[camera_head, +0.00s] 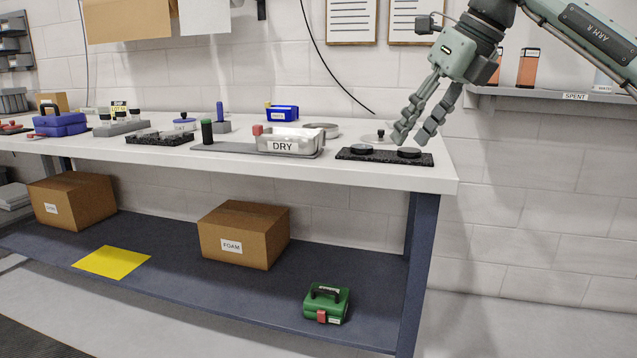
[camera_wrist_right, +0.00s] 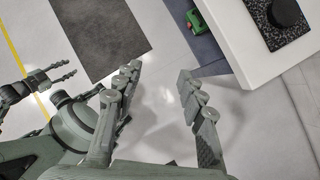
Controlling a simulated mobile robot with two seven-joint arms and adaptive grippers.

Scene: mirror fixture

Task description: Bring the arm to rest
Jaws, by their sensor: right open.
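My right gripper (camera_head: 411,126) hangs with its fingers downward in front of the wall. In the head view its fingertips appear just above the dark mat at the right end of the bench. Its fingers are apart and nothing is between them. In the right wrist view, its two fingers (camera_wrist_right: 160,83) frame bare floor, with the bench corner beyond. My left gripper (camera_wrist_right: 65,70) shows at the left edge of the right wrist view. Its two fingers look apart and empty. The left arm is outside the head view.
The white bench (camera_head: 400,175) carries a dark mat (camera_head: 385,157) with black discs, a tray labelled DRY (camera_head: 290,143) and several small items. Boxes (camera_head: 245,235) and a green case (camera_head: 327,303) stand on the lower shelf.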

